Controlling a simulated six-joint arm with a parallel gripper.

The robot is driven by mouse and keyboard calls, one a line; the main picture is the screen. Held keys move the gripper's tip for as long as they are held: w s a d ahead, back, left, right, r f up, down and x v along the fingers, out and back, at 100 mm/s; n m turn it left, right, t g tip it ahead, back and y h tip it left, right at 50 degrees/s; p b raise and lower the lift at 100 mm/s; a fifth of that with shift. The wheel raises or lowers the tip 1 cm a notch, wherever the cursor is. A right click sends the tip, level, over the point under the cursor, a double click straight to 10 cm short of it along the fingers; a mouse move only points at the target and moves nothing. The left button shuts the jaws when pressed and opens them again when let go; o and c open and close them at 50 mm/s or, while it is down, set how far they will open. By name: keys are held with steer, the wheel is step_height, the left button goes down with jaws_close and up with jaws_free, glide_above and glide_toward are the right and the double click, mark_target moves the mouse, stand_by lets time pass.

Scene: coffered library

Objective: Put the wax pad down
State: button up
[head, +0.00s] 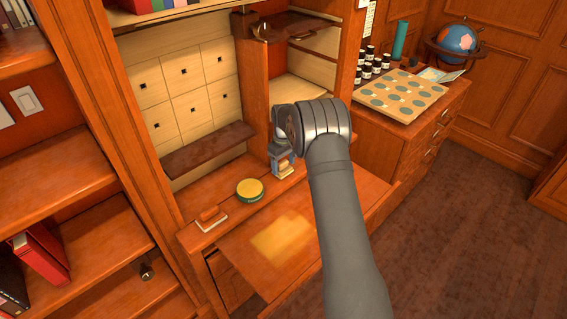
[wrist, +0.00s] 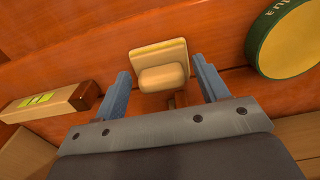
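The wax pad (wrist: 160,76), a cream block-shaped grip on a flat pale base with a yellowish edge, is between my gripper's two blue fingers in the wrist view. A gap shows on each side of the grip, so my gripper (wrist: 167,88) is open around it and not clamped. In the head view the pad (head: 286,173) shows small and pale at the ledge, right below my gripper (head: 282,160). Its underside is hidden, and my wrist covers part of the area.
A green-and-yellow round tin (head: 250,189) and an orange-handled pad (head: 210,216) stand left on the ledge. The lowered desk flap (head: 245,255) bears a pale yellow patch. Bottles (head: 372,64) stand on the right cabinet.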

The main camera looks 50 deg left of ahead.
mark_target(284, 163)
step_height(284, 163, up, 12)
steer(key=shift+r, duration=0.2)
stand_by(0.4)
step_height(284, 163, down, 12)
steer(key=shift+a+r, duration=0.1)
steer(key=shift+r, duration=1.8)
steer(key=shift+f, duration=0.15)
